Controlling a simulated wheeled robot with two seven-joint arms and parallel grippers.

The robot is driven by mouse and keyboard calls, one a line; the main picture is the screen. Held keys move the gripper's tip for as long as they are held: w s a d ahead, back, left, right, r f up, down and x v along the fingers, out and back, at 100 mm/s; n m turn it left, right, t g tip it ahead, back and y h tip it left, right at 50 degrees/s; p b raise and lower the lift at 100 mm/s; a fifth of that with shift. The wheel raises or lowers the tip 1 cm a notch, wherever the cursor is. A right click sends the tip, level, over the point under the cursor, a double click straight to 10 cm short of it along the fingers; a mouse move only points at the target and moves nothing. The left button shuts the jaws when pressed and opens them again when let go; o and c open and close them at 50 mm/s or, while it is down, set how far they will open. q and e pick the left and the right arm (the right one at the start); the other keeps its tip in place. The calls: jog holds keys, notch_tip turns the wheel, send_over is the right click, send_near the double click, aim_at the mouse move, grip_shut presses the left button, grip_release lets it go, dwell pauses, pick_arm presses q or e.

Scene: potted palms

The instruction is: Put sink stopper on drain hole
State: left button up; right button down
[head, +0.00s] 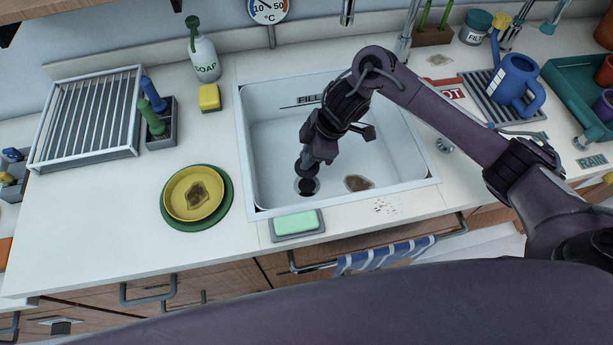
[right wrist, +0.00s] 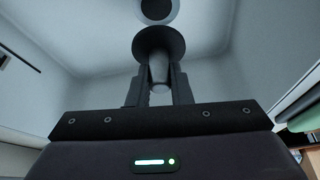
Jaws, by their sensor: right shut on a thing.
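The white sink (head: 240,150) is set into the counter. Its round drain hole (head: 307,188), dark inside a grey ring, lies on the sink floor; it also shows in the right wrist view (right wrist: 158,9). My right gripper (head: 312,158) reaches down into the sink and is shut on the dark sink stopper (head: 303,167). In the right wrist view, the stopper's wide dark disc (right wrist: 158,40) sticks out beyond the two fingers, with a paler stem between them. The stopper is apart from the drain hole, just behind it in the head view. My left gripper is not in view.
A brown stain (head: 359,183) lies on the sink floor right of the drain. A green sponge on a tray (head: 297,223) sits at the sink's front edge. A yellow plate (head: 178,204) and soap bottle (head: 205,60) stand left. A blue watering can (head: 514,80) stands right.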

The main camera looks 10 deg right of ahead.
notch_tip(320, 180, down, 9)
jog(key=shift+r, duration=0.15)
dwell(0.4)
jog(key=shift+f, duration=0.2)
jog(key=c, duration=1.3)
grip_release()
